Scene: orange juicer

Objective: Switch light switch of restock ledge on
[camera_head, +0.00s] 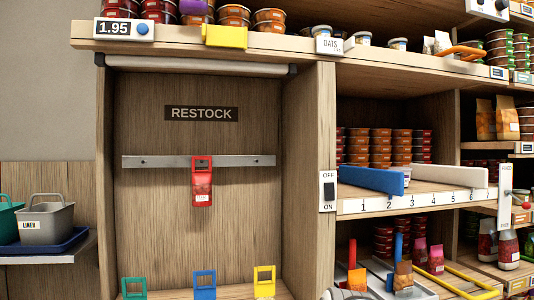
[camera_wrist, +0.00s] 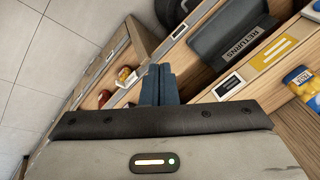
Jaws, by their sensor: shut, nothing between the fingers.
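The light switch (camera_head: 328,191) is a black rocker on a white plate, marked OFF above and ON below. It sits on the wooden post right of the restock alcove; I cannot tell which way the rocker is tipped. The RESTOCK sign (camera_head: 201,113) is on the alcove's back panel, above a metal rail (camera_head: 240,161) where a red-clipped pouch (camera_head: 202,185) hangs. The bottom ledge (camera_head: 180,294) bears green, blue and yellow clips. My gripper (camera_wrist: 160,72) shows in the wrist view with its dark blue fingers together and empty, away from the switch, which is hidden there.
Right of the post, a shelf with a numbered strip (camera_head: 415,201) holds a blue divider (camera_head: 371,180) and a white one. Below, several pouches stand near coloured rails. A grey bin (camera_head: 47,224) stands at left. The wrist view shows a RETURNS bin (camera_wrist: 232,35).

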